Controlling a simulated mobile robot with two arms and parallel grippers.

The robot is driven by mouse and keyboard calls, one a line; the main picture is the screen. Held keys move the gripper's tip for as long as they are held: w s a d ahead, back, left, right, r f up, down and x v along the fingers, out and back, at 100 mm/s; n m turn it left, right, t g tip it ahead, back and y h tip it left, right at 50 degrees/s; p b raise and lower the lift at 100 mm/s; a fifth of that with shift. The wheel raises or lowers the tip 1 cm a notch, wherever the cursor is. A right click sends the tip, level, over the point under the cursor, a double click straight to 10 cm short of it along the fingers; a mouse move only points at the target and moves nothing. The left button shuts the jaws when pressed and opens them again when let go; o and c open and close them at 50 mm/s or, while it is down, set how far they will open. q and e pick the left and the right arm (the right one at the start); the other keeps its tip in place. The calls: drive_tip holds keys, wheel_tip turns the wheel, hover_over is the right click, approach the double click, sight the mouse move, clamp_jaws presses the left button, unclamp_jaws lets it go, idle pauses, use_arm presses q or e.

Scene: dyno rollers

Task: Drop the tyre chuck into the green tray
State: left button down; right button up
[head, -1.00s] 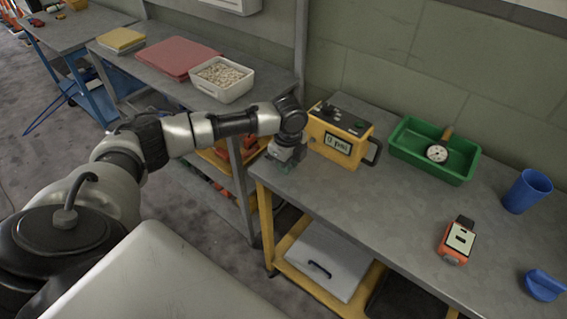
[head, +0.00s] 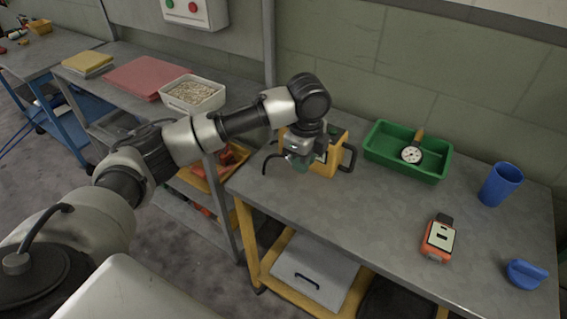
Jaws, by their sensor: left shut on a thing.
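The green tray (head: 378,161) stands on the grey bench by the wall. A round white-faced dial gauge (head: 411,155) with a tan stem lies in it. My left gripper (head: 299,163) hangs pointing down over the bench, left of the tray and in front of the yellow box-shaped device (head: 325,165), which it partly covers. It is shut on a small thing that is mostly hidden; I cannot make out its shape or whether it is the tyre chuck. I see no clear tyre chuck elsewhere. My right gripper is out of view.
An orange handheld meter (head: 438,240), a blue cup (head: 501,184) and a blue rounded object (head: 525,273) stand on the right of the bench (head: 345,215). The bench front between device and meter is clear. A white bin (head: 193,93) is on the left table.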

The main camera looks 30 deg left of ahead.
use_arm(q)
drive_tip(key=shift+d+r, duration=0.4)
drive_tip(key=shift+d, duration=0.25)
